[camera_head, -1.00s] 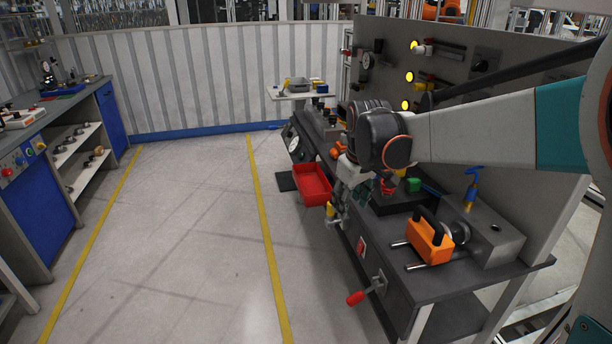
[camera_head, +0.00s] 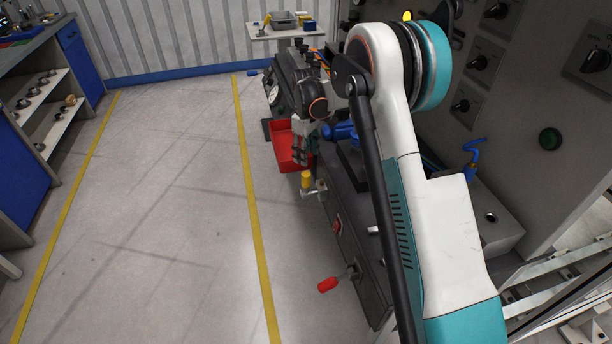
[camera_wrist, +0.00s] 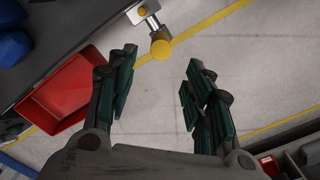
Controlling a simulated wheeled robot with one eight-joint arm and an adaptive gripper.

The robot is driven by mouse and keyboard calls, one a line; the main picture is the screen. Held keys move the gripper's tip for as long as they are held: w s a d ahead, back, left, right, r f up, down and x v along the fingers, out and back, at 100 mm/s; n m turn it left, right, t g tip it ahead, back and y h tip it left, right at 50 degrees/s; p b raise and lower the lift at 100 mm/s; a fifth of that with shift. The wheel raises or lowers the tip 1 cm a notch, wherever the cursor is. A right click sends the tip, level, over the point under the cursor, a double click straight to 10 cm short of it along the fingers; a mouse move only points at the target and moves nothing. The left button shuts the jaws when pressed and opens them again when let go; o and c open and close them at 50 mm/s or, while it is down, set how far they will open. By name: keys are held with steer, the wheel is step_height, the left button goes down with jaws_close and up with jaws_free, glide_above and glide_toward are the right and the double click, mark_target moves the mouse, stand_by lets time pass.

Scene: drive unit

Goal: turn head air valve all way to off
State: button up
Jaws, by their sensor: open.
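A small metal valve (camera_head: 314,191) with a yellow handle (camera_head: 306,179) sticks out from the front edge of the dark workbench. No label is readable, so I cannot confirm that it is the head air valve. My gripper (camera_head: 303,150) points down beside the bench front, close to the valve in the head view. Its green-padded fingers (camera_wrist: 161,72) are spread wide with nothing between them. They look apart from the valve.
A red bin (camera_head: 290,146) hangs at the bench front, close to my gripper; it also shows in the wrist view (camera_wrist: 65,95). A red-handled lever (camera_head: 328,285) sticks out nearer the camera. My arm hides much of the benchtop. The floor to the left is clear.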

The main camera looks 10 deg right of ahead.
mark_target(306, 181)
step_height(306, 181, down, 13)
steer(key=b, duration=0.4)
steer(key=shift+f, duration=0.15)
jaws_close()
